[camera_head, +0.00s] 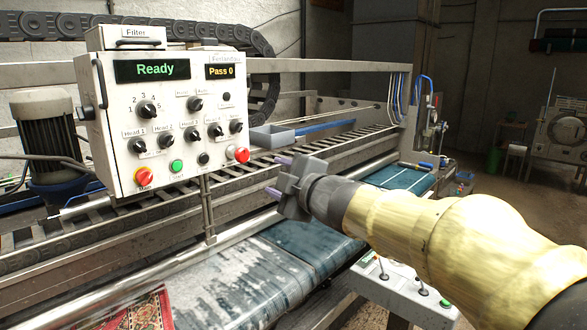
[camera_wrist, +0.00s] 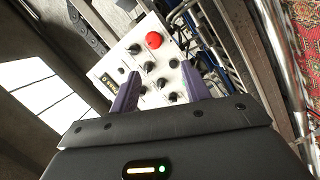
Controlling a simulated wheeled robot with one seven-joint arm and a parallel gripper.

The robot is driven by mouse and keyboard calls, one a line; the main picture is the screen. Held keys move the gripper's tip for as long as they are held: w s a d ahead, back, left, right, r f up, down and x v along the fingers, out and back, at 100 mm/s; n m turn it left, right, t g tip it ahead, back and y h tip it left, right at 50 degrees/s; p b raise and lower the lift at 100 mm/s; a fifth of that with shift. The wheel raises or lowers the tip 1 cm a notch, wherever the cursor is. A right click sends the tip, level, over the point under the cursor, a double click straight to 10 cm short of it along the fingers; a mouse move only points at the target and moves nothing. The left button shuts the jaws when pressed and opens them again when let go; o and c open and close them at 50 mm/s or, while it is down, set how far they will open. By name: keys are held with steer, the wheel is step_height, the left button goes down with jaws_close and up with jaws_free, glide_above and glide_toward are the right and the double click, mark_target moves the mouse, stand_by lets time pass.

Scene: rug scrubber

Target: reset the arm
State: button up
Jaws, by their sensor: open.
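My gripper (camera_head: 277,176) is at the end of my yellow arm, reaching in from the right in the head view. Its two purple fingers are apart with nothing between them, and they point left toward the white control panel (camera_head: 115,163). In the wrist view my gripper (camera_wrist: 159,72) also shows its fingers spread, with the panel (camera_wrist: 125,52) beyond the tips, turned in the picture. I see no contact between the fingers and the panel. The panel displays read "Ready" and "Pass 0".
The rug scrubber's wet conveyor bed (camera_head: 215,285) runs below the panel. A patterned red rug (camera_head: 150,312) lies at the lower left. A grey tray (camera_head: 272,137) sits on the machine behind my gripper. A second switch box (camera_head: 415,300) is below my arm. Open floor lies at the right.

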steer(key=s+d+f+m+g+h, duration=0.2)
steer(key=d+f+m+h, duration=0.3)
steer(key=d+f, duration=0.4)
steer(key=s+d+f+m+g+h, duration=0.15)
steer(key=d+f+m+h, duration=0.4)
steer(key=f, duration=0.65)
steer(key=s+d+f+m+g, duration=0.3)
steer(key=s+f+m, duration=0.2)
steer(key=s+f, duration=0.2)
steer(key=s+d+f+m+g, duration=0.3)
steer(key=s+f, duration=0.4)
steer(key=s, duration=0.4)
steer(key=shift+d+f+m+g+y, duration=0.25)
steer(key=shift+m+g+y, duration=0.1)
steer(key=shift+m+g, duration=0.5)
